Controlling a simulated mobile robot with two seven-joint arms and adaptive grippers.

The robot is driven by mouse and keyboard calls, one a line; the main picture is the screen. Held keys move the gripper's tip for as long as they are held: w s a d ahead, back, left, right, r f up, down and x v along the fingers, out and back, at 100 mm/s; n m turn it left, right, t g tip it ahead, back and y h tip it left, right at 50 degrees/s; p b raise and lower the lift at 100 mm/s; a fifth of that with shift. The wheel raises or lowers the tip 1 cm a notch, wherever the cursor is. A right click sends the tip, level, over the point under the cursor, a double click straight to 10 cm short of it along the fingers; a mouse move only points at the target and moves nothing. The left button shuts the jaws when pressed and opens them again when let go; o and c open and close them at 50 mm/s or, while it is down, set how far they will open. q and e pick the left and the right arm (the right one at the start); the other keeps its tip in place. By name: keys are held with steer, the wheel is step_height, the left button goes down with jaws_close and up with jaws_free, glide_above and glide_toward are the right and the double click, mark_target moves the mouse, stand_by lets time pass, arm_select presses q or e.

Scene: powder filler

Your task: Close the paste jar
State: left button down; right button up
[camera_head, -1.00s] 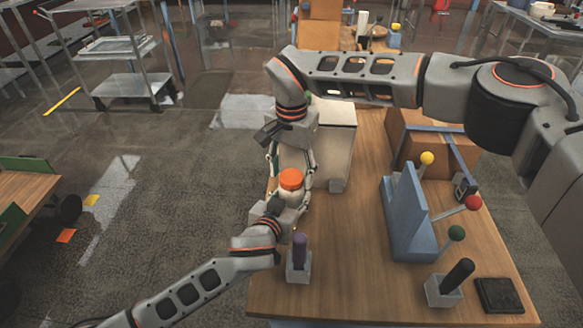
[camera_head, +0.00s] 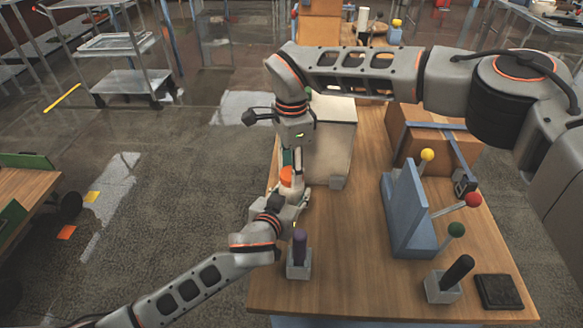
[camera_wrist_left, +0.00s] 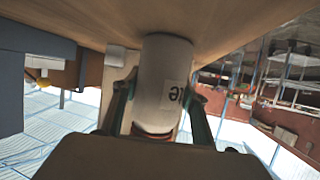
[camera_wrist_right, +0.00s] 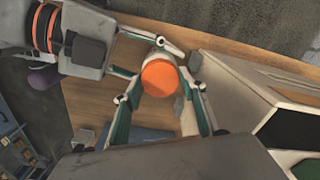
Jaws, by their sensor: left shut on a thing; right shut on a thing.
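The paste jar (camera_wrist_left: 166,75) is white with a dark-lettered label, seen in the left wrist view. Its orange lid (camera_wrist_right: 159,78) sits on its top and shows round in the right wrist view; it also shows in the head view (camera_head: 287,176). My left gripper (camera_head: 295,200) is shut around the jar's body from the near side. My right gripper (camera_head: 289,172) points down from above, its fingers shut on the lid. In the head view the fingers hide part of the lid, and the left gripper hides most of the jar.
A pale box (camera_head: 333,150) stands just right of and behind the jar. A purple-handled tool in a grey holder (camera_head: 299,266) is in front. A blue stand (camera_head: 405,215) with coloured knobs is on the right. The table (camera_head: 350,245) is clear between them.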

steer(key=m, duration=0.3)
steer(key=shift+m, duration=0.4)
steer(key=m, duration=1.7)
steer(key=shift+m, duration=0.3)
steer(key=m, duration=0.3)
steer(key=shift+f, duration=0.1)
steer(key=m, duration=0.3)
steer(key=shift+m, duration=0.4)
steer(key=m, duration=0.3)
steer(key=shift+m, duration=0.4)
steer(key=o, duration=1.3)
